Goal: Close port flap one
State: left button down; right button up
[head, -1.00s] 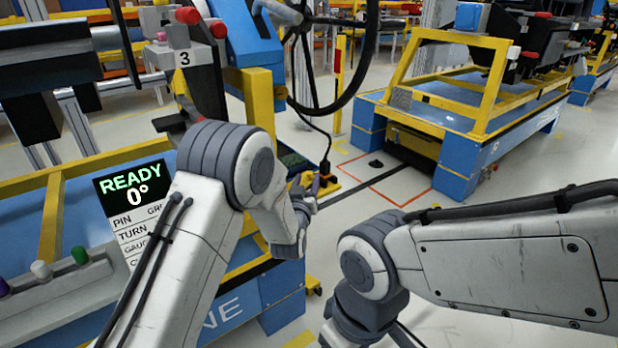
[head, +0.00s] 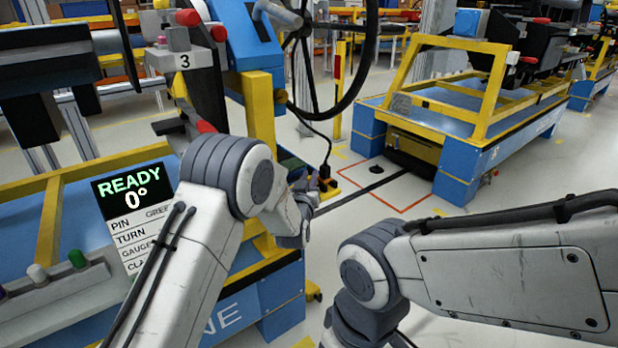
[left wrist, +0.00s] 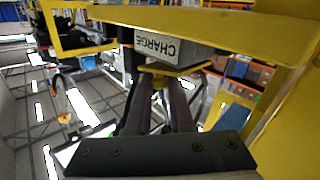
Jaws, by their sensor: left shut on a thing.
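My left gripper (left wrist: 160,82) is in the left wrist view, its two dark fingers close together on a small yellow piece (left wrist: 158,80). In the head view my left gripper (head: 302,208) is small, beyond my left forearm, at the corner of the blue and yellow bench. The fingertips are hidden there. My right gripper is out of the picture.
The bench carries a READY 0° display (head: 128,190) and a control strip with coloured knobs (head: 60,280). A blue and yellow cart (head: 450,130) is at the right. Yellow beams (left wrist: 210,22) pass close to the left gripper.

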pick_arm(q)
jog(key=m+g+p, duration=0.1)
jog(key=p, duration=0.2)
jog(key=shift+w+d, duration=0.15)
jog(key=shift+d, duration=0.05)
jog(key=shift+f+m+g+y+p, duration=0.3)
jog(key=shift+f+m+g+p, duration=0.1)
jog(key=shift+g+p, duration=0.15)
jog(key=shift+f, duration=0.1)
jog(key=c, duration=0.8)
grip_release()
jog(key=shift+d, duration=0.1)
